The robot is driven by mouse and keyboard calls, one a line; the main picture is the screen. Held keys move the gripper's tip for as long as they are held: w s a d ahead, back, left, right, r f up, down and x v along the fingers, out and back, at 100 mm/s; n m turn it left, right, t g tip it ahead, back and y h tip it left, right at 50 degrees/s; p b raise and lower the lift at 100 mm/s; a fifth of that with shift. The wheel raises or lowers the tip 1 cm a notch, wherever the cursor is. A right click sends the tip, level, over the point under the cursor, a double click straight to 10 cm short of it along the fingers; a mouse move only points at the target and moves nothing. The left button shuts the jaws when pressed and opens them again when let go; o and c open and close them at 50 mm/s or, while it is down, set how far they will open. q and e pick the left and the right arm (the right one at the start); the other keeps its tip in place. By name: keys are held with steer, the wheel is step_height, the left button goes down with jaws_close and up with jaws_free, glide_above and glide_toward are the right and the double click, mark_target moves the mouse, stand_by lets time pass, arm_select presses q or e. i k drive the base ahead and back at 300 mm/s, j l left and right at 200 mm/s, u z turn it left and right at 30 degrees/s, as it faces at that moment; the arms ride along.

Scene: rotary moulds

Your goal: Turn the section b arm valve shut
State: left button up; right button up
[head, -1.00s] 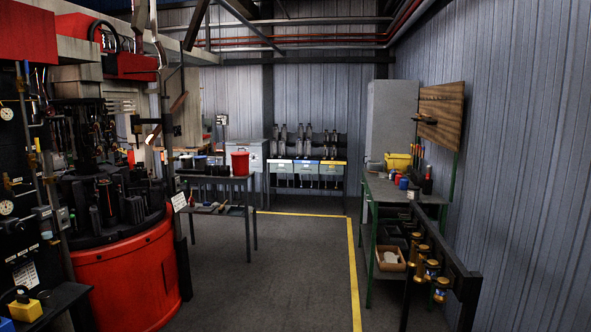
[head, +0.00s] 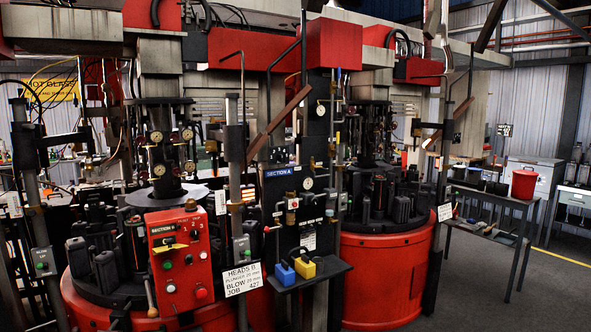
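Neither of my grippers is in the head view. A white card reading HEADS B (head: 242,279) hangs in front, beside a red control panel (head: 180,262) with buttons and a yellow strip.
Two red-based rotary mould machines (head: 390,275) stand left and centre. A side table (head: 495,198) with a red bucket (head: 524,184) stands right. Grey floor is clear at lower right.

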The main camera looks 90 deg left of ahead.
mark_target(176, 172)
steer(key=u, duration=3.45)
steer(key=i+j+u, duration=0.15)
steer(key=i, duration=0.1)
